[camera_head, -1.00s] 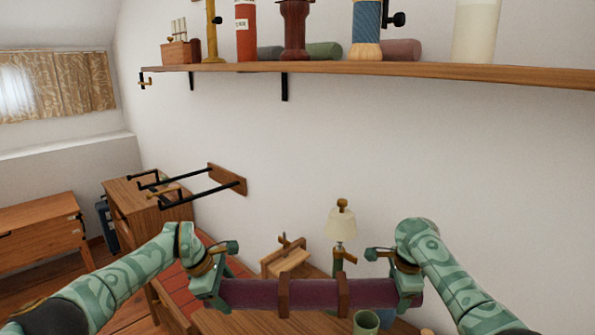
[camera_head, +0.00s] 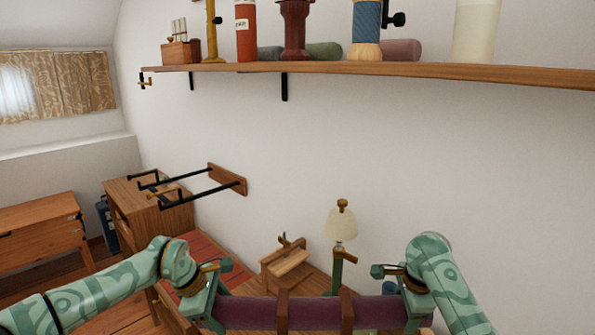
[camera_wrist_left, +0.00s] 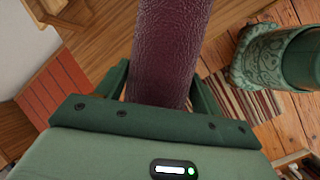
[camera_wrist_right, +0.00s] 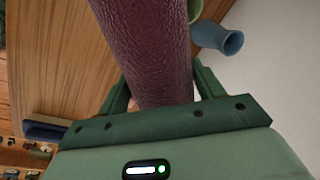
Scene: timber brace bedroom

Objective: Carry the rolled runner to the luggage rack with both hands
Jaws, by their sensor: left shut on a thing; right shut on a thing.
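The rolled runner (camera_head: 315,312) is a dark maroon roll with two brown bands, lying level across the bottom of the head view. My left gripper (camera_head: 214,308) is shut on its left end, and my right gripper (camera_head: 412,304) is shut on its right end. The maroon roll also runs between the jaws in the left wrist view (camera_wrist_left: 168,45) and the right wrist view (camera_wrist_right: 150,45). The luggage rack (camera_head: 198,255) seems to be the low wooden piece with red slats, left of and beyond my left gripper. My left arm hides part of it.
A wall bracket with black arms (camera_head: 205,190) juts out above the red slats. A lamp (camera_head: 340,226) and a small wooden stand (camera_head: 286,262) are on the wooden top beyond the roll. A long shelf (camera_head: 330,68) spans the wall above. A blue vase (camera_wrist_right: 218,38) shows near my right gripper.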

